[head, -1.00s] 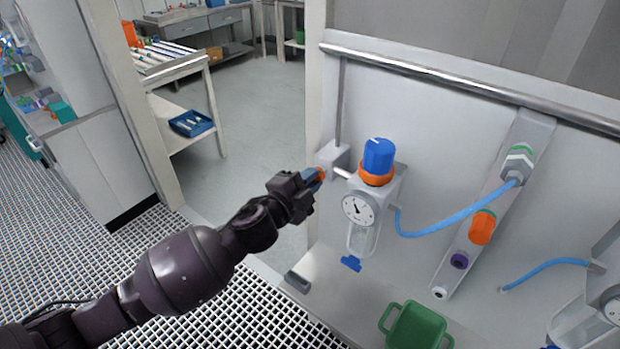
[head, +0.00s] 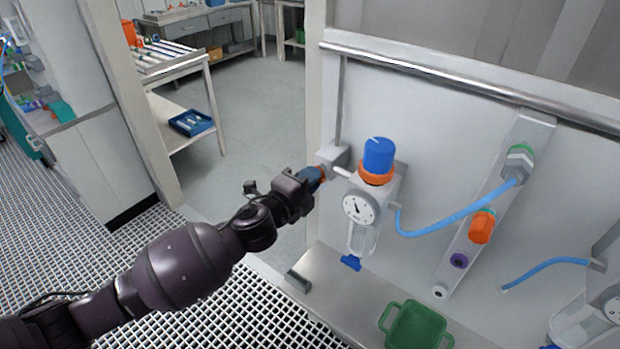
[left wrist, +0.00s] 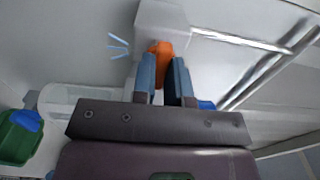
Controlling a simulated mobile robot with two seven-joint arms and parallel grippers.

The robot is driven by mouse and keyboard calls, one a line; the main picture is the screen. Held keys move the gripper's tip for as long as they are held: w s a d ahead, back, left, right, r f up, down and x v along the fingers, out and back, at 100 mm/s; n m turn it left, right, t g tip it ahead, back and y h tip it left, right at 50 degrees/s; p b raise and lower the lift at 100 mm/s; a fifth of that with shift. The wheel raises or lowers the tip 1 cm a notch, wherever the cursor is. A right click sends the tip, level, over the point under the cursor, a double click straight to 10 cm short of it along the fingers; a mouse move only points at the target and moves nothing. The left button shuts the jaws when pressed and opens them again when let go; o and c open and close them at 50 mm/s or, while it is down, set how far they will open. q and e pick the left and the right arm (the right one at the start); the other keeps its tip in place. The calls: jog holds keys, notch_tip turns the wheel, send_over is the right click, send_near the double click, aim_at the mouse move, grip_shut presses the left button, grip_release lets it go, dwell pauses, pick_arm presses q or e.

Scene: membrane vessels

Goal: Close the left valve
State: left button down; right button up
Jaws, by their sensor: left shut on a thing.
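The left valve is a grey block (head: 332,155) on the left end of the panel, joined by a short pipe to a regulator with a blue knob. Its small orange handle (left wrist: 158,49) shows in the left wrist view between the blue fingers of my left gripper (left wrist: 161,76). In the head view my left gripper (head: 314,177) reaches the valve from the left. It is shut on the orange handle and hides most of it there. The right gripper is not in view.
The regulator's blue knob (head: 379,157) and round gauge (head: 360,209) stand close right of the gripper. A blue hose (head: 440,222) runs to a sloping manifold. A green tray (head: 416,328) lies below. Open floor is to the left.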

pick_arm(q)
jog(key=c, duration=1.1)
grip_release()
jog(key=shift+c, duration=0.2)
jog(key=b+v, duration=0.1)
jog(key=v, duration=1)
jog(key=shift+d, duration=0.1)
